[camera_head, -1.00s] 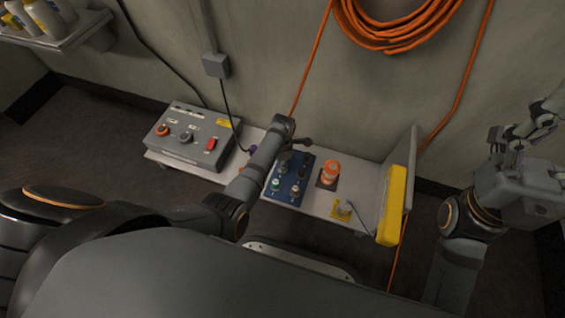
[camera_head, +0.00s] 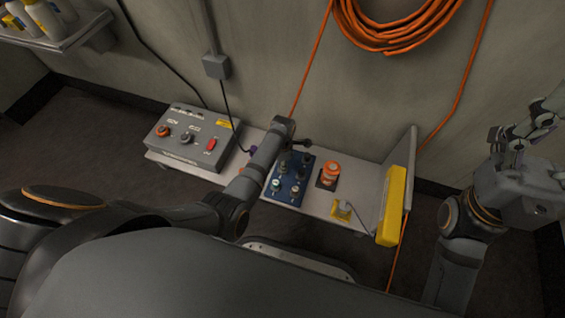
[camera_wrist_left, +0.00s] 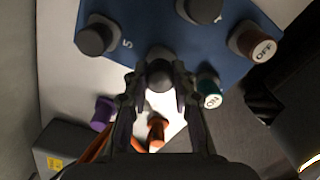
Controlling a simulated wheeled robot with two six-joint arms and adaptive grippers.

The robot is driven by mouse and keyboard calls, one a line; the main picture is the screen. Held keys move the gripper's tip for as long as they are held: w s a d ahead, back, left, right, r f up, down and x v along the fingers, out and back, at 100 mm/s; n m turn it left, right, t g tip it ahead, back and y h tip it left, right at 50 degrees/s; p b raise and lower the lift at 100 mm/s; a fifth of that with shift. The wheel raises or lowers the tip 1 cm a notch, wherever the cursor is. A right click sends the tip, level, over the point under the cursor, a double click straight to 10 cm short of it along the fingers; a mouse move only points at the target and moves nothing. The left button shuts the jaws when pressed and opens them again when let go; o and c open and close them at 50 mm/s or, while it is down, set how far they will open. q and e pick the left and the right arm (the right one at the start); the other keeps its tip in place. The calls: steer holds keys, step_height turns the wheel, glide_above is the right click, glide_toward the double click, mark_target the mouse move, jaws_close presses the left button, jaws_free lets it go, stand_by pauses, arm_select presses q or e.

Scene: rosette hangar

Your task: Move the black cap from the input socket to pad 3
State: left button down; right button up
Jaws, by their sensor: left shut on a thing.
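The blue panel (camera_head: 291,196) with several caps lies on the bench beneath my left arm. In the left wrist view, my left gripper (camera_wrist_left: 159,82) is shut on a dark cap (camera_wrist_left: 160,74) near the edge of the blue panel (camera_wrist_left: 150,20). I cannot tell whether the cap is seated or lifted. Another black cap (camera_wrist_left: 95,38) stands near the number 5, and a dark cap (camera_wrist_left: 200,9) is at the top. The brown OFF cap (camera_wrist_left: 254,45) and teal ON cap (camera_wrist_left: 208,92) stand to the right. My right gripper (camera_head: 518,146) is far right, away from the panel; its opening is unclear.
A grey control box (camera_head: 191,139) stands left on the bench. An orange cylinder (camera_head: 330,173) and a yellow piece (camera_head: 342,210) are right of the panel, before a yellow-edged upright plate (camera_head: 393,205). A purple cap (camera_wrist_left: 102,113) and orange cap (camera_wrist_left: 157,133) are near my left fingers.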

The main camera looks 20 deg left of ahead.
stand_by(0.5)
arm_select(q)
steer(key=shift+p, duration=0.35)
stand_by(0.6)
steer(key=shift+f, duration=0.25)
steer(key=shift+f, duration=0.25)
stand_by(0.7)
steer(key=shift+f, duration=0.1)
steer(key=c, duration=1)
jaws_free()
